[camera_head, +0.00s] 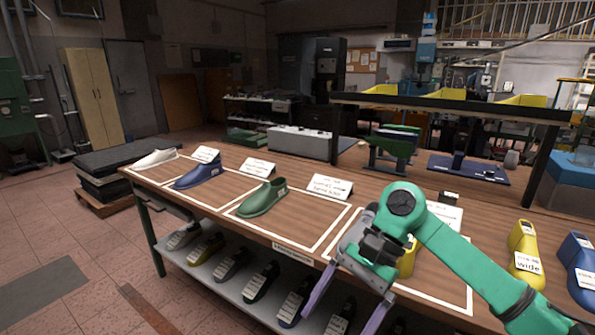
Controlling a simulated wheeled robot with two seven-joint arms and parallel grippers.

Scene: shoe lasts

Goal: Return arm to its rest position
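My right gripper (336,320) hangs over the front edge of the table, its two purple fingers apart and nothing visible between them. Its green arm comes in from the right. A yellow shoe last (407,260) stands behind the gripper in a white-outlined area, mostly hidden. A green last (263,198), a blue last (198,174) and a white last (155,158) lie in outlined areas to the left, apart from the gripper. My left gripper is not in view.
The wooden table (225,195) holds printed cards, including one (330,187) behind an empty outlined area. Another yellow last (524,255) and a blue last (578,270) stand at the right. Several lasts lie on the lower shelf (222,285). A green stand (391,150) is at the back.

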